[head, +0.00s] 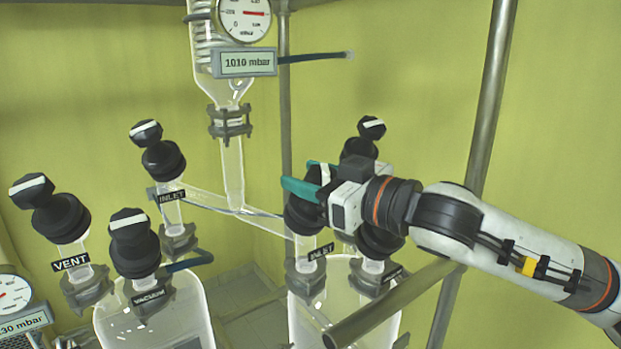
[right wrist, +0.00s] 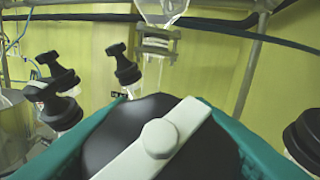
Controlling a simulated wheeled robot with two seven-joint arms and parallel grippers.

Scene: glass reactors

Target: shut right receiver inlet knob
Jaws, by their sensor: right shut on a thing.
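The right receiver inlet knob (head: 304,215) is a black knob above an "INLET" label (head: 321,251) on the right glass receiver. Its top is mostly hidden by my right gripper (head: 306,178) in the head view. In the right wrist view the knob's black cap (right wrist: 120,135) fills the lower middle. Its white bar (right wrist: 160,138) runs diagonally from lower left to upper right. The teal fingers of my right gripper (right wrist: 158,128) lie on both sides of the cap, shut on it. My left gripper is in neither view.
Other black knobs stand close by: one behind (head: 371,128), one beneath my wrist (head: 380,243), and the left receiver's inlet (head: 162,158), vent (head: 60,215) and vacuum (head: 134,245) knobs. A metal post (head: 487,95) rises at right, and a rail (head: 390,300) crosses in front.

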